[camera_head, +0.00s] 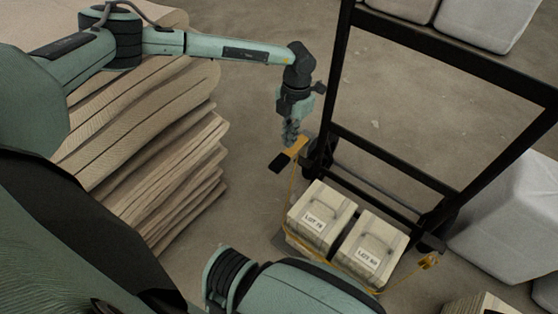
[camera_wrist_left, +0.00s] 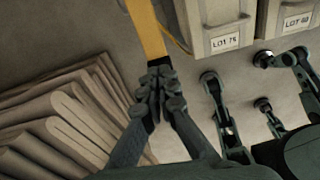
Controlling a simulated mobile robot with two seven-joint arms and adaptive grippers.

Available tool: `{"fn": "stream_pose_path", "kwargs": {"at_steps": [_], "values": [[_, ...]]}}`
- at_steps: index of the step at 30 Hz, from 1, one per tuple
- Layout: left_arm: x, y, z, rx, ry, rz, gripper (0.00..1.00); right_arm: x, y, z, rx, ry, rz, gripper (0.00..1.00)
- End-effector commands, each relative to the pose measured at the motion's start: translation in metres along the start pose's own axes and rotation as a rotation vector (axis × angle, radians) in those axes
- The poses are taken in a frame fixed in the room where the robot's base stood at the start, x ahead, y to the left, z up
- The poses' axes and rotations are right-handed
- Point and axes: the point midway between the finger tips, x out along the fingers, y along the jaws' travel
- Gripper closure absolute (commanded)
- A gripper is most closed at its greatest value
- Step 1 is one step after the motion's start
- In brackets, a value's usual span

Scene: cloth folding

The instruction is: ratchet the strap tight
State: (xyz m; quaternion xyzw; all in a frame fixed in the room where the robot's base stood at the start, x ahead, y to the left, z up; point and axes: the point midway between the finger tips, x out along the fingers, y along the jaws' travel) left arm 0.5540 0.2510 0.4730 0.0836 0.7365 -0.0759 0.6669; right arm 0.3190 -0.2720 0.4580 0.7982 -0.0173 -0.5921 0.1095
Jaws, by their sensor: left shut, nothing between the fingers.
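The yellow ratchet (camera_head: 296,147) with a dark handle end (camera_head: 279,163) hangs at the left of the hand truck. A thin yellow strap (camera_head: 291,188) runs from it around two pale lot boxes (camera_head: 322,218) (camera_head: 372,246) to a yellow fitting (camera_head: 429,261) at the right. My left gripper (camera_head: 290,136) is shut and empty, right at the ratchet. In the left wrist view its closed fingertips (camera_wrist_left: 160,84) are at the near end of a yellow bar (camera_wrist_left: 145,30); I cannot tell whether they touch. My right gripper (camera_wrist_left: 243,82) shows spread fingers below the boxes.
The black hand truck frame (camera_head: 405,161) stands upright behind the boxes. A stack of folded beige sheets (camera_head: 180,150) stands at the left. White sacks or blocks (camera_head: 515,215) stand at the right. Bare floor (camera_head: 245,165) lies between the stack and the truck.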

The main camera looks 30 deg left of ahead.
Motion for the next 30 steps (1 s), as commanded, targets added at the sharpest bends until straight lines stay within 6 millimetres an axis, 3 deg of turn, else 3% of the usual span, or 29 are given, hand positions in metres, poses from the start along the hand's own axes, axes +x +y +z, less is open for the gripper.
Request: {"fn": "stream_pose_path", "kwargs": {"at_steps": [3,9,30], "values": [[-0.019,0.0,-0.002,-0.001,-0.002,0.0,1.0,0.0,0.0,0.0,0.0,0.0,0.0,0.72],[-0.032,0.0,-0.003,-0.001,0.0,0.0,1.0,0.0,0.0,0.0,0.0,0.0,0.0,0.72],[-0.032,0.0,-0.003,-0.001,0.0,0.0,1.0,0.0,0.0,0.0,0.0,0.0,0.0,0.72]]}}
